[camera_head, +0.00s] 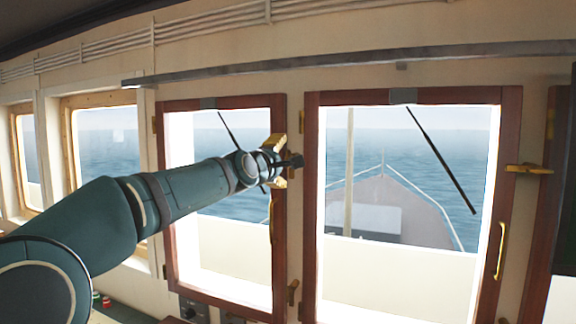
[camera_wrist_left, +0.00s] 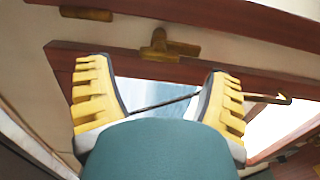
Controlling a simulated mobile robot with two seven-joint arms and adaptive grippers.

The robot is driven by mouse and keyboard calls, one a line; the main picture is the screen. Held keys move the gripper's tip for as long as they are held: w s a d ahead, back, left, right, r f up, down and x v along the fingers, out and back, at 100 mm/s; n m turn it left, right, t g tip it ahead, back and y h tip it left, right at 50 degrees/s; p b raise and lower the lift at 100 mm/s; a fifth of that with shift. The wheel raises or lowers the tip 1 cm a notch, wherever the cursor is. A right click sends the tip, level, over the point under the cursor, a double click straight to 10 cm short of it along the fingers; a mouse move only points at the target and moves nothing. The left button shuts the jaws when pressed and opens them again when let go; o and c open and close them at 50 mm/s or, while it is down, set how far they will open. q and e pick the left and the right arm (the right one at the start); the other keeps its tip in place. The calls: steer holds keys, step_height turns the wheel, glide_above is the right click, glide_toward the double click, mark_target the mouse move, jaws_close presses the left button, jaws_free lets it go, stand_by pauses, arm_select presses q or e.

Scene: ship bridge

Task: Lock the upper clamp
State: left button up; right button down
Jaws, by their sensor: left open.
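A brass clamp (camera_wrist_left: 165,45) shows in the left wrist view at the wooden window frame (camera_wrist_left: 135,68), its body reaching over the frame's edge. It lies beyond and between my left fingertips, apart from both fingers as far as I can tell. My left gripper (camera_head: 283,162) is open, with its yellow fingers spread at the wooden post between the two windows; they also show in the left wrist view (camera_wrist_left: 157,70). In the head view the gripper mostly hides this clamp; a dark piece shows between the fingers. My right gripper is out of view.
A lower brass clamp (camera_head: 293,292) sits on the same post. Another brass clamp (camera_head: 530,169) and a brass handle (camera_head: 499,250) are on the right window's side. A grey rail (camera_head: 350,62) runs above the windows. Another brass piece (camera_wrist_left: 86,13) shows in the wrist view.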

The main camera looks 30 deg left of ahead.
arm_select(q)
steer(key=shift+w+a, duration=0.15)
steer(key=shift+w, duration=2.35)
steer(key=c, duration=1.3)
